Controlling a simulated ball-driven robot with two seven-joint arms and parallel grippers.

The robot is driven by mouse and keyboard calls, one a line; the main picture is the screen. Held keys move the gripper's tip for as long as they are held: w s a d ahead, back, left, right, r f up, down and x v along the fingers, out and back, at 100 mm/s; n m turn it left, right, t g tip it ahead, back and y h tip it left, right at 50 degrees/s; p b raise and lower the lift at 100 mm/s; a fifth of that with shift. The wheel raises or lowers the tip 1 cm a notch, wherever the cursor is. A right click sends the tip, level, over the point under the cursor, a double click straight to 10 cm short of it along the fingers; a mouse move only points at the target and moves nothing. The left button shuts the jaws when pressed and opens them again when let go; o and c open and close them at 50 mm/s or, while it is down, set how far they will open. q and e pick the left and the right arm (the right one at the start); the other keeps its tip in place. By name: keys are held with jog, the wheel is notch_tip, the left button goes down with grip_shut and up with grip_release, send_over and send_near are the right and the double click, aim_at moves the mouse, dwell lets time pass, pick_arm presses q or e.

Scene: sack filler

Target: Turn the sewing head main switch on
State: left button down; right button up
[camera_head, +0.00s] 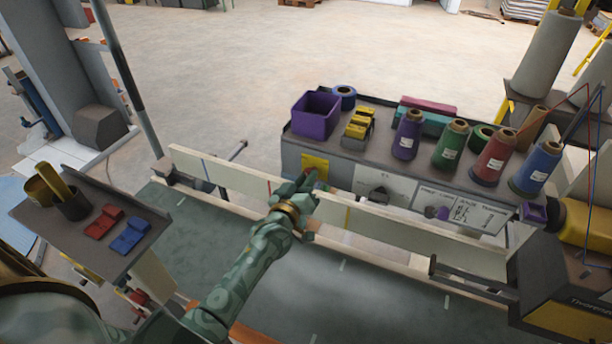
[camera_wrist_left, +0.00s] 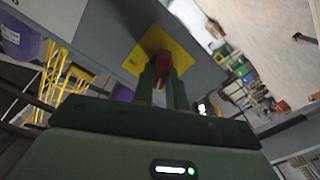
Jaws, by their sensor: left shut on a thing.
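The main switch is a red handle (camera_wrist_left: 162,66) on a yellow plate (camera_wrist_left: 182,52) on the side of a grey cabinet. In the head view the yellow plate (camera_head: 314,165) is on the cabinet's front face, with a bit of the red handle (camera_head: 310,181) showing. My left gripper (camera_head: 306,190) reaches it from the front, and in the left wrist view its two fingers (camera_wrist_left: 163,80) are shut on the red handle. The fingers and hand hide part of the handle, so its exact turn position cannot be told. My right gripper is not in view.
Thread cones, including a purple one (camera_head: 407,135), and a purple bin (camera_head: 315,114) stand on the cabinet top. A side shelf (camera_head: 150,225) with red and blue items is at left.

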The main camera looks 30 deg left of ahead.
pick_arm(q)
jog(key=shift+d+f+m+p, duration=0.15)
jog(key=shift+m+p, duration=0.3)
jog(key=shift+m, duration=3.1)
jog(key=shift+d+r+m+p, duration=0.15)
jog(key=shift+m+p, duration=0.3)
jog(key=shift+m, duration=3.1)
jog(key=shift+f+m, duration=0.1)
jog(key=shift+m, duration=0.2)
jog(key=c, duration=1.4)
grip_release()
jog(key=s+d, duration=0.1)
jog(key=s, duration=1.5)
jog(key=shift+s+b, duration=0.15)
jog(key=shift+b, duration=0.2)
